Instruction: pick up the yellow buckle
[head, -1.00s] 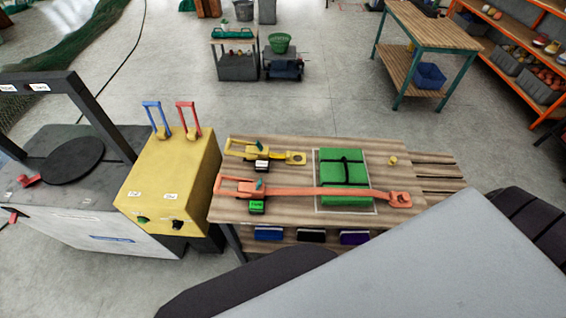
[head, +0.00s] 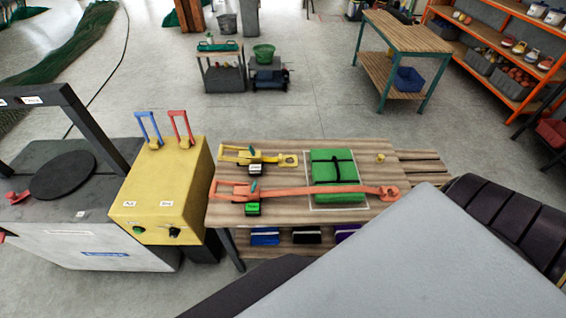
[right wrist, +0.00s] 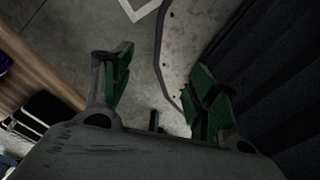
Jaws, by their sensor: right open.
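A yellow strap-like piece with a buckle (head: 237,154) lies at the back left of the wooden table (head: 288,210) in the head view. A black and white part sits at its middle and a flat end with a hole points right. My right gripper (right wrist: 160,90) is open and empty in the right wrist view, over grey floor beside the table. My left gripper is not in view.
An orange strap (head: 315,190) runs across the table front, over a green bundle (head: 335,180). A yellow control box (head: 160,190) with blue and red levers stands left of the table. My own grey body covers the front right. A bench (head: 420,35) stands at the back right.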

